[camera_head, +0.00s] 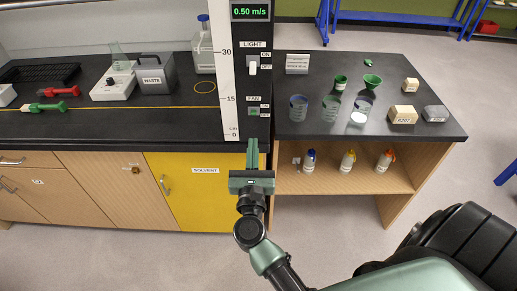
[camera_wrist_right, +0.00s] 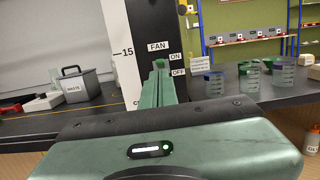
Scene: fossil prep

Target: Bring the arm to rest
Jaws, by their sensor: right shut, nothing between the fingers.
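My right gripper (camera_head: 252,146) is shut and empty, pointing at the black switch panel (camera_head: 263,125) between the two benches. In the right wrist view its closed green fingers (camera_wrist_right: 159,70) reach up to the FAN switch and partly hide it. The FAN switch (camera_head: 254,111) shows green in the head view, just beyond the fingertips; I cannot tell if they touch it. The white LIGHT switch (camera_head: 253,69) is higher on the panel. A display (camera_head: 251,11) at the top reads 0.50 m/s. My left gripper is not in view.
The left bench holds a WASTE bin (camera_head: 157,79), a white device (camera_head: 115,84) and red and green tools. The right bench (camera_head: 415,132) holds several beakers, green funnels and labelled blocks, with bottles on the shelf below. The floor in front is clear.

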